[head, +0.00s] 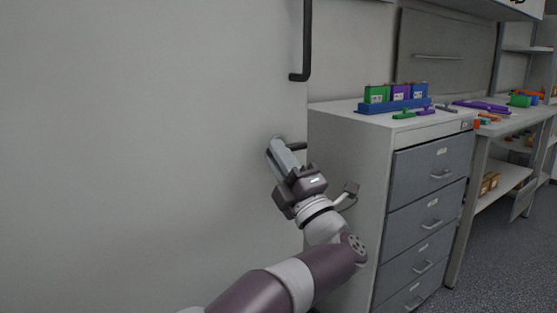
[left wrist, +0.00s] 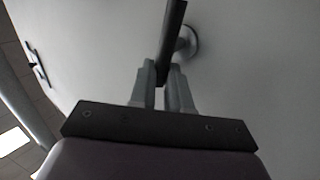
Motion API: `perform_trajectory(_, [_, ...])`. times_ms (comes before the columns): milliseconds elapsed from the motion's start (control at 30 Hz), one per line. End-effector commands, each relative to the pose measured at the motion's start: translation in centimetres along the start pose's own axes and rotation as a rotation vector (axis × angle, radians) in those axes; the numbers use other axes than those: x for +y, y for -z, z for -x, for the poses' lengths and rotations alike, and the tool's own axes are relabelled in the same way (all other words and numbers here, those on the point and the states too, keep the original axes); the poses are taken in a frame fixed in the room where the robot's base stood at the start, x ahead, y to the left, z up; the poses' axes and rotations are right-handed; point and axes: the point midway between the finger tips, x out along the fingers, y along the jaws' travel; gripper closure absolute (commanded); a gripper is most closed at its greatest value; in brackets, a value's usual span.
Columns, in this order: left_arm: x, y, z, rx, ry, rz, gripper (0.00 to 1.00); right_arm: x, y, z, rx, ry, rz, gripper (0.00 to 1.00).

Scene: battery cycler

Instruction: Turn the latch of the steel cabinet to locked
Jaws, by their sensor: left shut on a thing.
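The steel cabinet (head: 150,120) is the large pale grey surface filling the left of the head view. Its latch (head: 298,146) is a dark lever that shows just past my left fingers, lying about level and pointing right. In the left wrist view the latch lever (left wrist: 174,25) is a dark bar beside a round metal base (left wrist: 188,42). My left gripper (head: 273,149) is at the latch. In the left wrist view its two fingers (left wrist: 163,80) are closed around the lever, one on each side. The fingers hide part of the latch in the head view. My right gripper is out of view.
A long dark vertical handle (head: 306,40) is above the latch. A drawer unit (head: 345,160) stands close on the right of my left arm, with a blue rack (head: 393,105) of colored blocks on top. A workbench (head: 515,122) is farther right, with open floor (head: 510,250) before it.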

Motion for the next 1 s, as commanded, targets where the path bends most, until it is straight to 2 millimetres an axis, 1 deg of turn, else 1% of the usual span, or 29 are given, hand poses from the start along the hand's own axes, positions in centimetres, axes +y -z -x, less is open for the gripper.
perform_trajectory(167, [-0.1, 0.0, 0.0, 0.000, 0.001, 0.000, 1.00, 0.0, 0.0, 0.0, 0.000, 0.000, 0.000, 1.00])
perform_trajectory(200, [-0.1, 0.0, 0.0, 0.000, 0.001, 0.000, 0.77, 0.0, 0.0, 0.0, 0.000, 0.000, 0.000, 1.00])
perform_trajectory(267, [-0.1, 0.0, 0.0, 0.000, 0.001, -0.001, 0.58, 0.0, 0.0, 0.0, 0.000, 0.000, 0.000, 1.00])
perform_trajectory(533, [0.0, 0.0, 0.1, -0.001, 0.000, -0.001, 0.58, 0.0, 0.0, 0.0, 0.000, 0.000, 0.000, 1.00])
perform_trajectory(633, [0.0, -0.1, 0.8, -0.002, 0.001, -0.001, 0.58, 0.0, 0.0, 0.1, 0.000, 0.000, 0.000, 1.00])
perform_trajectory(667, [0.0, -0.1, 1.3, -0.003, 0.002, -0.002, 0.58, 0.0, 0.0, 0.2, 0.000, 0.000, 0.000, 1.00])
perform_trajectory(767, [0.1, -0.1, 3.7, -0.006, 0.001, -0.001, 0.58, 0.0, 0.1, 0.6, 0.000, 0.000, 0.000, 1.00])
perform_trajectory(900, [0.2, -0.1, 7.7, -0.006, 0.001, -0.001, 0.58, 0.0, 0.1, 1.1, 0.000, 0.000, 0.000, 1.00])
perform_trajectory(1000, [0.1, -0.1, 10.0, -0.004, 0.001, -0.001, 0.58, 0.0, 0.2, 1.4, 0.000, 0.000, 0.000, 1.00])
